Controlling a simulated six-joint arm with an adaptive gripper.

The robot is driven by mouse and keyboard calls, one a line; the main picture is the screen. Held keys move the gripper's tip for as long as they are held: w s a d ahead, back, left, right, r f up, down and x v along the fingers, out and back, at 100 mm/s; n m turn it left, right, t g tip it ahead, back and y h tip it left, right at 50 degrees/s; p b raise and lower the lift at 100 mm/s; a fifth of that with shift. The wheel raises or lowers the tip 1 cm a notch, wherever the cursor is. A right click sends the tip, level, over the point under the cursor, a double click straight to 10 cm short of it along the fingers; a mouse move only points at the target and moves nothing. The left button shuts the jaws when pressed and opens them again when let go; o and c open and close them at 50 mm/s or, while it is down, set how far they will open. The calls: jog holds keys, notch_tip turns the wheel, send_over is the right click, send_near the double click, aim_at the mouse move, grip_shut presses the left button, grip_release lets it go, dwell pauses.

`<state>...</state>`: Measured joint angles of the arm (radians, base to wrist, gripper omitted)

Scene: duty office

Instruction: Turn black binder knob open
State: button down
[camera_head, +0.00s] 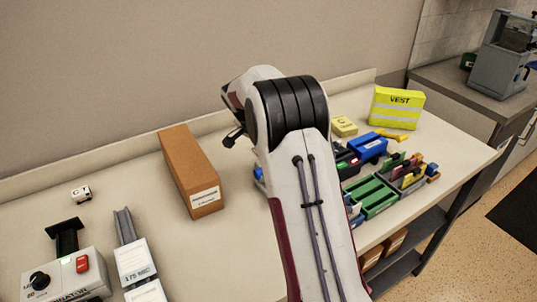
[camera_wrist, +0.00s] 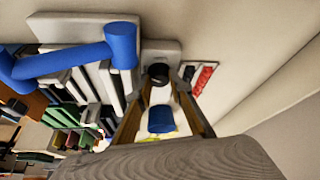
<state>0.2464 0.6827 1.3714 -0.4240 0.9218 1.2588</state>
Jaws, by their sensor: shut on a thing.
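In the wrist view, my gripper (camera_wrist: 165,78) has its two fingers close on either side of a round black knob (camera_wrist: 158,72). The knob sits in front of a pale block (camera_wrist: 160,50), and the fingers appear shut on it. A blue cylinder (camera_wrist: 160,119) shows between the fingers, nearer the picture's bottom. In the head view, my arm hides the gripper and whatever it holds. Another black knob (camera_head: 39,280) is on a grey box (camera_head: 75,277) with a red switch at lower left; its label is not fully readable.
A brown box (camera_head: 190,170) stands left of my arm. Green bins (camera_head: 375,197), blue items (camera_head: 368,146) and a yellow vest pack (camera_head: 397,107) lie to the right. In the wrist view, a blue bar-shaped part (camera_wrist: 60,62) is close on the left. The wall runs behind the table.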

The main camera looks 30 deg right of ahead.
dwell(0.3)
jog(key=c, duration=2.1)
grip_release()
jog(key=shift+n, duration=0.3)
jog(key=shift+s+d+n+t+y, duration=0.1)
jog(key=shift+n+t+y, duration=0.3)
jog(key=shift+n, duration=0.85)
jog(key=shift+s+d+n+t+y, duration=0.1)
jog(key=shift+n+t, duration=0.5)
jog(key=shift+n, duration=0.65)
jog(key=v, duration=0.9)
jog(key=s+a+r+n, duration=0.2)
jog(key=s+a+r, duration=0.2)
jog(key=s+a, duration=0.3)
jog(key=s+a+r+n+t+y, duration=0.1)
jog(key=s+a+r, duration=0.4)
jog(key=s, duration=0.5)
jog(key=shift+a+r+n, duration=0.2)
jog(key=shift+a+n, duration=0.6)
jog(key=shift+a, duration=0.2)
